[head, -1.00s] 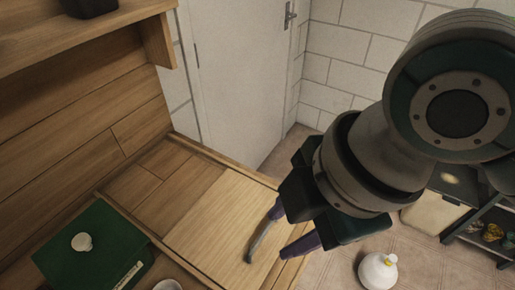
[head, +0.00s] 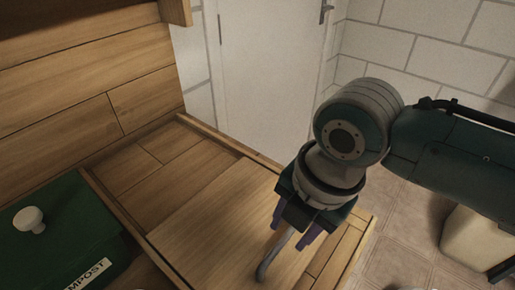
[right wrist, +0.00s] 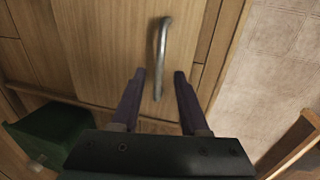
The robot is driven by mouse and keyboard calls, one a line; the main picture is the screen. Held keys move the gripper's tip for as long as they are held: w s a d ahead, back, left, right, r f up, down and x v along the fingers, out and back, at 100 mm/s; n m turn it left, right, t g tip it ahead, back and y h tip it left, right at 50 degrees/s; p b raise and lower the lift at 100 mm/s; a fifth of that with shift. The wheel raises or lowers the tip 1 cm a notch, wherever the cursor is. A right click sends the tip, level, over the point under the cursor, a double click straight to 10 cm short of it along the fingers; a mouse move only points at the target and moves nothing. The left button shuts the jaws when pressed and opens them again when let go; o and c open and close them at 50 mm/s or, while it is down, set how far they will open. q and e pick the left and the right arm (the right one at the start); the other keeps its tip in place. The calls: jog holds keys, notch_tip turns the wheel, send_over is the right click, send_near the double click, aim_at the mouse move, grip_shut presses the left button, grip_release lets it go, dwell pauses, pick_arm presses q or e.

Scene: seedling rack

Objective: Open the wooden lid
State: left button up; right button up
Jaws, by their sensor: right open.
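The wooden lid (head: 205,222) is a pale flat panel set in the wooden bench top, and it lies flat. A curved metal handle (head: 277,253) stands on it near its right side. My right gripper (head: 293,233) is above the handle, fingers pointing down. In the right wrist view the lid (right wrist: 105,50) fills the middle, and the handle (right wrist: 161,55) shows between and ahead of the open purple fingers (right wrist: 160,75). I cannot tell whether the fingers touch the handle. My left gripper is not in view.
A green box labelled compost (head: 60,235) with a white knob stands left of the lid. A wooden back panel (head: 60,110) rises behind. A white door (head: 265,80) and tiled floor lie beyond the bench's right edge. A cream bin (head: 478,240) is at right.

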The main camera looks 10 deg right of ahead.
jog(key=shift+w+a+f, duration=0.15)
jog(key=shift+w+f, duration=0.05)
jog(key=shift+f, duration=0.8)
jog(key=shift+c, duration=0.2)
grip_shut()
dwell(0.6)
